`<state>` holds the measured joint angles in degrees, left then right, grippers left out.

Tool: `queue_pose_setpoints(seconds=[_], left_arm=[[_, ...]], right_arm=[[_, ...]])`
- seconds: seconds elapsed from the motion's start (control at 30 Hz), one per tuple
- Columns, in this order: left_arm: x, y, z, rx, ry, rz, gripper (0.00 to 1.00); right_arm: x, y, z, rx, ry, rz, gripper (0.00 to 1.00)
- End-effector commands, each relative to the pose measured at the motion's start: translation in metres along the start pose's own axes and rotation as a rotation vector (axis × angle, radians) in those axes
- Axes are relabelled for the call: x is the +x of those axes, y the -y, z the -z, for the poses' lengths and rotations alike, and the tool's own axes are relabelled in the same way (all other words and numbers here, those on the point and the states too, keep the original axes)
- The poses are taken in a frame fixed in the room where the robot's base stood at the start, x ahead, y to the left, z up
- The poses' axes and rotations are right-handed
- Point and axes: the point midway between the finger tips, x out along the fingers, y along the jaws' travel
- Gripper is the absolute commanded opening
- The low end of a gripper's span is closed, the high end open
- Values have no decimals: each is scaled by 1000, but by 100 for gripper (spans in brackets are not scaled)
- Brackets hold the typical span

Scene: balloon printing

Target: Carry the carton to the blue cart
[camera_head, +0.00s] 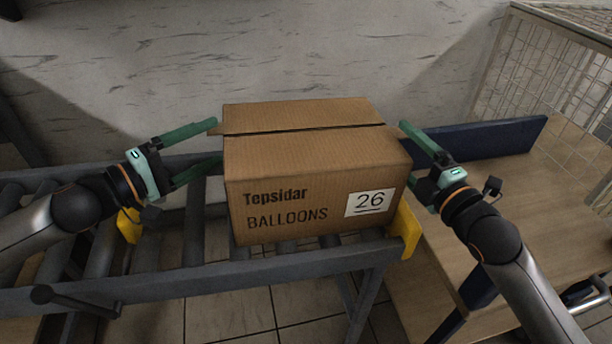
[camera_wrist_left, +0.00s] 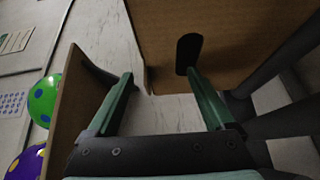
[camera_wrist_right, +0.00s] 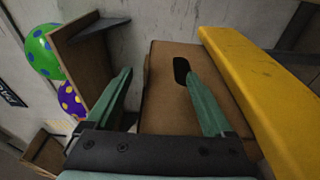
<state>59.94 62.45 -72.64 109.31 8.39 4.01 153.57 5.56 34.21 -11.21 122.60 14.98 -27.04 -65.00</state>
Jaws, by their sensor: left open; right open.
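The brown carton (camera_head: 300,160), marked "Tepsidar BALLOONS 26", stands upright and closed at the right end of a roller conveyor. My left gripper (camera_head: 218,145) is open at its left side, and my right gripper (camera_head: 408,152) is open at its right side. In the left wrist view one finger's tip is at the dark hand slot (camera_wrist_left: 189,50) in the carton's side. In the right wrist view a fingertip is likewise at the other hand slot (camera_wrist_right: 181,70). I cannot tell how deep either tip reaches. The blue cart (camera_head: 490,138), with wooden decks and dark blue edges, stands at the right.
The grey conveyor (camera_head: 150,290) has a yellow end stop (camera_head: 407,228) next to the carton's right side. A wire mesh cage (camera_head: 545,75) stands behind the cart at the right. A pale wall (camera_head: 300,50) lies behind. The cart's upper deck (camera_head: 545,215) looks bare.

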Motion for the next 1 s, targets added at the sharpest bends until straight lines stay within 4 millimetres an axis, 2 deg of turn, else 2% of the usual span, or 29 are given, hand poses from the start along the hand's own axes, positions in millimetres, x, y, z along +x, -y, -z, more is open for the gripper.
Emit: queue_pose_setpoints(seconds=[0.2,0.57,1.0], left_arm=[[20,0,0,0,0,-1,87],[23,0,0,1,-1,1,87],[22,0,0,0,-1,1,39]], right_arm=[[20,0,-1,0,1,-1,87],[23,0,0,0,0,0,87],[23,0,0,0,1,0,39]])
